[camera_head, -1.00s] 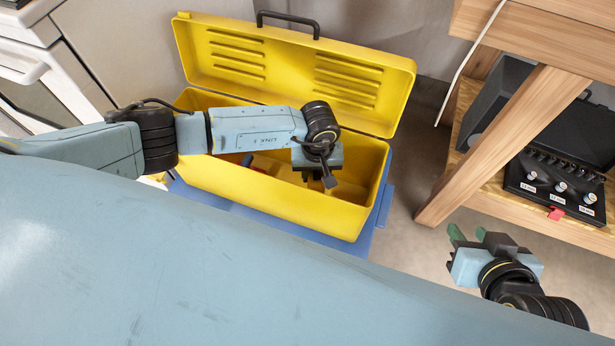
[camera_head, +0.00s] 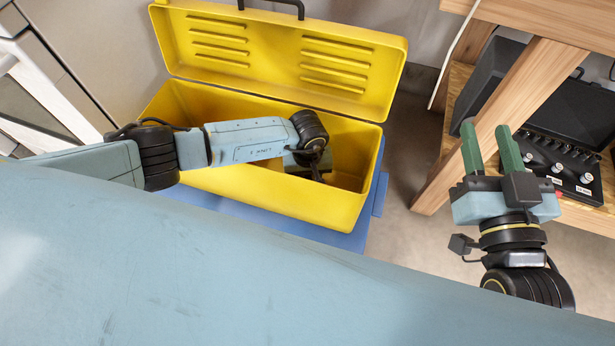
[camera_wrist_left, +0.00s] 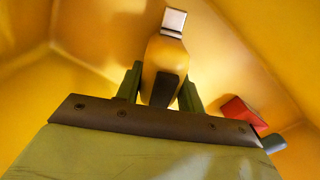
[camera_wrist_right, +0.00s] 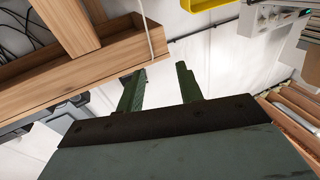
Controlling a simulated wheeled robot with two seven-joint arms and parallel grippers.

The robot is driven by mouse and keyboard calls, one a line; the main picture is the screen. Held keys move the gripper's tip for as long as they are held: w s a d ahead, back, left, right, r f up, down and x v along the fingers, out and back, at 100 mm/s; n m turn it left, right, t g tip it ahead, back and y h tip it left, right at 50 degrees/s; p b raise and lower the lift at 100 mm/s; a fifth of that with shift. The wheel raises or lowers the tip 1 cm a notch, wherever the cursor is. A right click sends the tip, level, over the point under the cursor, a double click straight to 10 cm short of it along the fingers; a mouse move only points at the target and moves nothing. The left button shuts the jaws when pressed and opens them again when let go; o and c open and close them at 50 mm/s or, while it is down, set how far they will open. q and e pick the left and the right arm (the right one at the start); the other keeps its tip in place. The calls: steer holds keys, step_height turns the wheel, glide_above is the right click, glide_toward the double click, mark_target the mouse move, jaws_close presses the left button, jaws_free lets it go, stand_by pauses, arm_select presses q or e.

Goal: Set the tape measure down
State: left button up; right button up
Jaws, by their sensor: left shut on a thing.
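In the left wrist view, a yellow and black tape measure (camera_wrist_left: 163,62) with a silver end sits between the green fingers of my left gripper (camera_wrist_left: 160,88), which is shut on it. Around it are the yellow walls of the toolbox (camera_head: 270,205). In the head view, my left gripper is down inside the open toolbox toward its right end, mostly hidden by my wrist, and the tape measure is hidden there. Whether it touches the toolbox floor I cannot tell. My right gripper (camera_head: 490,150) is open and empty, fingers up, right of the toolbox; it also shows in the right wrist view (camera_wrist_right: 158,85).
A red and grey item (camera_wrist_left: 243,115) lies in the toolbox, right of my left gripper. The toolbox lid (camera_head: 285,55) stands open behind. The toolbox rests on a blue support (camera_head: 357,235). A wooden bench (camera_head: 505,120) with a black case (camera_head: 570,125) stands at right.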

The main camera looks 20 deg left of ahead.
steer(key=shift+r, duration=0.3)
arm_select(q)
steer(key=shift+f, duration=0.15)
arm_select(e)
steer(key=shift+s+a+r+t+y, duration=0.1)
steer(key=shift+r+t+y, duration=0.15)
steer(key=shift+t+y, duration=0.05)
arm_select(q)
steer(key=o, duration=1.1)
steer(key=shift+o, duration=0.2)
arm_select(e)
steer(key=shift+r, duration=0.15)
arm_select(q)
step_height(320, 180, up, 6)
steer(key=shift+f+p, duration=0.25)
steer(key=shift+p, duration=1)
step_height(320, 180, up, 6)
steer(key=shift+r+p, duration=0.2)
steer(key=shift+p, duration=1.05)
steer(key=shift+r, duration=0.2)
arm_select(e)
steer(key=s+d+f+g+h, duration=0.2)
steer(key=s+d+f+g, duration=0.1)
steer(key=s+f+g, duration=0.2)
steer(key=s+d+f+m+g+h, duration=0.1)
steer(key=s+d+f+g, duration=0.3)
steer(key=f+g, duration=0.5)
steer(key=shift+s+f+h, duration=0.9)
steer(key=shift+s+f, duration=0.3)
steer(key=shift+f, duration=0.15)
